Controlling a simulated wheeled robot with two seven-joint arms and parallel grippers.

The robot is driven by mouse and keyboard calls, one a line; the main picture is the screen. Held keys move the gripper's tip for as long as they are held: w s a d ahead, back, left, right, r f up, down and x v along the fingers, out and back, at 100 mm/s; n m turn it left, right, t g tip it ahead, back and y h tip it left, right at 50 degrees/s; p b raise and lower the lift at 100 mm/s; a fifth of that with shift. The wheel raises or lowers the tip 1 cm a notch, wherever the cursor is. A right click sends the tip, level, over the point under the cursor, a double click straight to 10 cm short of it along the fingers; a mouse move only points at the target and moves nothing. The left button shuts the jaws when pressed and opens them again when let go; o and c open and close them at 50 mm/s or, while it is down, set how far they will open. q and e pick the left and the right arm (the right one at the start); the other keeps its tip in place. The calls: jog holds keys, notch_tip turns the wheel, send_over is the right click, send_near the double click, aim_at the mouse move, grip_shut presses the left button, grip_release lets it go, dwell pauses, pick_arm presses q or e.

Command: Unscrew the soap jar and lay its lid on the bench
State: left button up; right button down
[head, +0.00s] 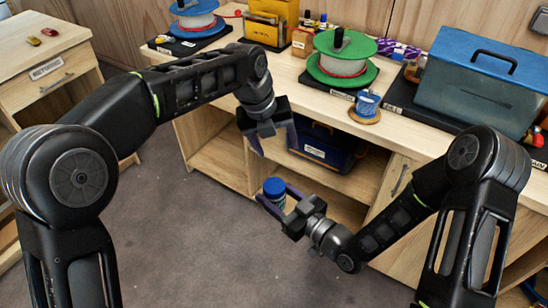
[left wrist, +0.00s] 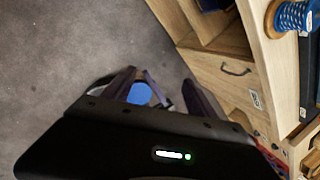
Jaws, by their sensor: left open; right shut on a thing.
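The soap jar (head: 275,199) is a small dark blue jar with a blue lid (head: 274,186) on top. It is upright in the air in front of the bench's open shelves. My right gripper (head: 277,203) is shut on the jar's body from the right. My left gripper (head: 271,148) is open and empty, pointing down above the lid and apart from it. In the left wrist view the lid (left wrist: 140,93) shows between the left gripper's fingers. The bench (head: 296,88) has a pale wooden top behind both grippers.
A dark blue case (head: 322,150) sits on the shelf below.

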aim_at(274, 185)
pick_arm(q)
jog(key=s+m+y, duration=0.1)
jog(key=s+m+g+y, duration=0.1)
jog(key=s, duration=0.1)
jog(key=s+a+m+y, duration=0.1)
jog(key=s, duration=0.1)
jog(key=shift+s+r+g, duration=0.2)
jog(key=shift+r+g, duration=0.1)
jog(key=shift+g, duration=0.1)
jog(key=shift+f, duration=4.05)
jog(key=shift+c, duration=0.5)
